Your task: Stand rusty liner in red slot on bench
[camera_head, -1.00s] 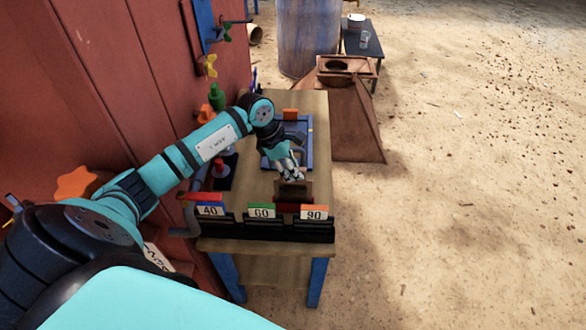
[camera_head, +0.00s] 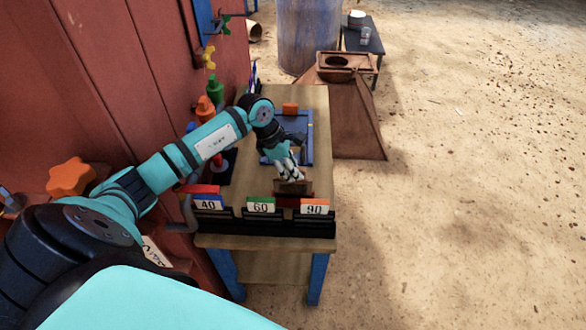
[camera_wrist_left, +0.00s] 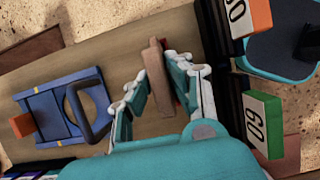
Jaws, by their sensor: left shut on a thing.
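My left gripper (camera_head: 290,176) is shut on the rusty liner (camera_head: 293,188), a small brown plate, above the bench just behind the black rack. In the left wrist view the liner (camera_wrist_left: 160,75) stands between the two fingers of the gripper (camera_wrist_left: 155,90). The black rack (camera_head: 275,226) runs along the bench's front edge with cards 40, 60 and 90. The 40 card (camera_head: 208,204) has a red top and is at the left end. The liner is near the 90 card (camera_head: 314,209), at the right. The slot interiors are hidden. My right gripper is not in view.
A blue fixture (camera_head: 297,150) with an orange block lies farther back on the wooden bench (camera_head: 310,110). A red wall (camera_head: 110,90) with knobs borders the left. A rusty hopper (camera_head: 345,115) stands behind right. Open ground lies to the right.

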